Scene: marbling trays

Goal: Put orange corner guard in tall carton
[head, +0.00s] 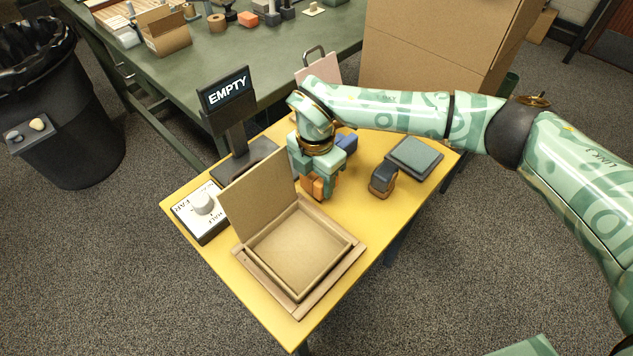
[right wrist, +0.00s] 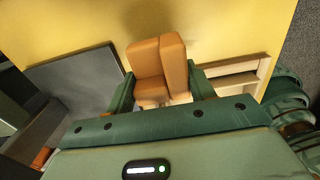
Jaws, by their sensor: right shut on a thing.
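The orange corner guard (head: 318,189) is in my right gripper (head: 319,172), just above the yellow table and behind the open box. The right wrist view shows the guard (right wrist: 158,70) as two orange blocks joined at an angle, between the two green fingers of the gripper (right wrist: 160,92). Whether its lower end touches the table is unclear. A large, tall brown carton (head: 430,50) stands behind the table at the upper right; its inside is hidden. My left gripper is not in view.
On the yellow table (head: 350,225) are a shallow open box (head: 257,190) with its flap up, a dial box (head: 203,211), an "EMPTY" sign (head: 228,92), a dark-and-brown block (head: 382,180) and a grey-green pad (head: 414,157). A green bench (head: 190,70) stands behind.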

